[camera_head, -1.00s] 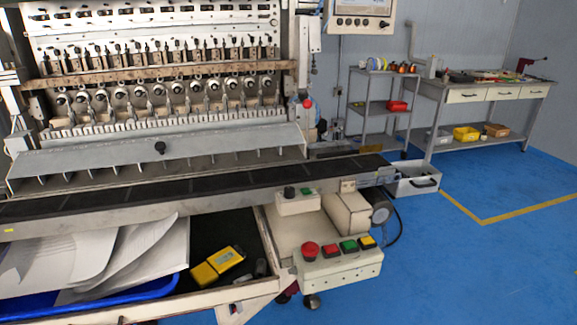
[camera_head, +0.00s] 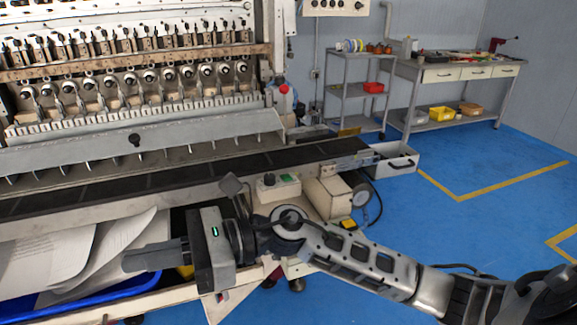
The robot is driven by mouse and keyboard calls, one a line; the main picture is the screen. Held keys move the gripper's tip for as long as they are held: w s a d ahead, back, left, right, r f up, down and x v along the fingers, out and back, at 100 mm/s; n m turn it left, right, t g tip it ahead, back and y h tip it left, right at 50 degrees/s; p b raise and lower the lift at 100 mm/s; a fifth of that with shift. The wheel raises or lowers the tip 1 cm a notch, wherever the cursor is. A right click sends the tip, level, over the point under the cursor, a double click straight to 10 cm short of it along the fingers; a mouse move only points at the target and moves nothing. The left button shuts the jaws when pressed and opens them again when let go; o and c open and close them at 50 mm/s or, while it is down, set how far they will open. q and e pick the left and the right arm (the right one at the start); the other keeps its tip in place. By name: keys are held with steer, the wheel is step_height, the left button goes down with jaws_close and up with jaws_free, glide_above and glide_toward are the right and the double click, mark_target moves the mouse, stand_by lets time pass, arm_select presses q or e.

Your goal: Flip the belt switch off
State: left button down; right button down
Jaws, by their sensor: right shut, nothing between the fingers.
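The black conveyor belt (camera_head: 110,184) runs along the front of the coil winder. A small cream switch box (camera_head: 277,192) sits at its front edge, with a dark round knob (camera_head: 269,179) and a green part (camera_head: 289,178) on top. I cannot tell the switch's setting. My right gripper (camera_head: 130,262) reaches in from the right, in front of the box and to its left. Its fingers point left, shut and empty, over the paper sheets, apart from the switch box. My left gripper is not in view.
My right arm hides most of the lower button panel; a yellow button (camera_head: 348,224) shows. White sheets (camera_head: 45,255) lie in a blue tray (camera_head: 100,300) below the belt. A grey bin (camera_head: 392,160) stands at the belt's right end. Blue floor is clear at right.

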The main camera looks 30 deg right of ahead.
mark_target(285, 176)
steer(key=w+d+n+h, duration=0.3)
steer(key=d+n+h, duration=0.3)
steer(key=d+n, duration=0.1)
steer(key=w+d+n+h, duration=0.4)
steer(key=d+n+h, duration=0.2)
steer(key=d+n, duration=0.15)
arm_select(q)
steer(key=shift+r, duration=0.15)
arm_select(e)
steer(key=w+d+r+n+t+h, duration=0.1)
steer(key=d+r+h, duration=0.2)
steer(key=d, duration=0.5)
steer(key=w+d+r+n+t+h, duration=0.1)
steer(key=w+d+r+n+h, duration=0.1)
steer(key=d+r+h, duration=0.2)
steer(key=d+h, duration=0.1)
steer(key=d, duration=0.2)
steer(key=shift+d+r, duration=0.2)
steer(key=shift+d, duration=0.2)
steer(key=shift+f, duration=0.1)
